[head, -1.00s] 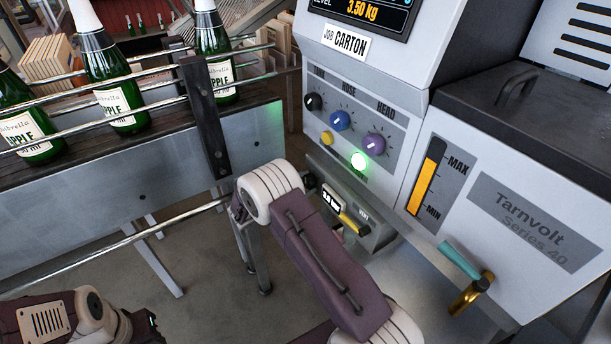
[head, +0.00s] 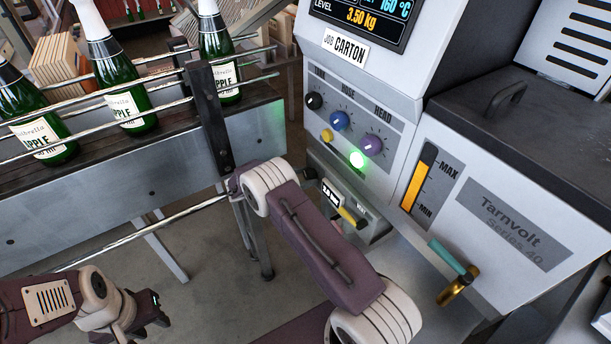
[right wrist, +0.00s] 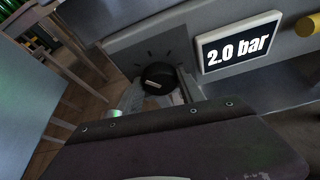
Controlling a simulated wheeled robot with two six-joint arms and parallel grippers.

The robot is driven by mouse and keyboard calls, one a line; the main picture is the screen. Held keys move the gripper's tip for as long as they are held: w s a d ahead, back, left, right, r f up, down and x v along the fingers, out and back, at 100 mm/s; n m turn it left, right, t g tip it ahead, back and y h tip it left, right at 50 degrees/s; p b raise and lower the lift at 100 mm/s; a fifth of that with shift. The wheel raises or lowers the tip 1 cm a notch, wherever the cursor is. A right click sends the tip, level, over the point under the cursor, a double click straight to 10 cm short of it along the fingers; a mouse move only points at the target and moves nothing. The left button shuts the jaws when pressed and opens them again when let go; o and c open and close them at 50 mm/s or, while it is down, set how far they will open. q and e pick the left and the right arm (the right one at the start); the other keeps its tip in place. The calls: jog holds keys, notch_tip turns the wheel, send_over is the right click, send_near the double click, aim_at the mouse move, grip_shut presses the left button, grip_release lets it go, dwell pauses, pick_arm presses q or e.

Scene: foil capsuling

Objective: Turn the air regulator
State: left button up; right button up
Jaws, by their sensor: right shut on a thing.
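The air regulator knob (right wrist: 158,78) is black and round with a pale mark, and sits left of the pressure readout (right wrist: 240,46), which shows 2.0 bar. In the right wrist view my right gripper (right wrist: 161,97) is shut on the knob, one finger on each side. The readout also shows in the head view (head: 332,194), on the lower front of the machine. There my own right arm hides most of the right gripper. My left gripper (head: 145,316) hangs at the lower left of the head view, apart from everything; its jaws are too unclear to judge.
A conveyor (head: 150,190) with rails and green bottles (head: 122,85) runs along the left. The machine panel carries dials and a green lamp (head: 357,159). A teal-handled brass valve (head: 457,280) sticks out at the lower right. Open floor (head: 215,280) lies below the conveyor.

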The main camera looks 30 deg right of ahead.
dwell(0.4)
jog(key=o, duration=1.4)
jog(key=shift+c, duration=0.2)
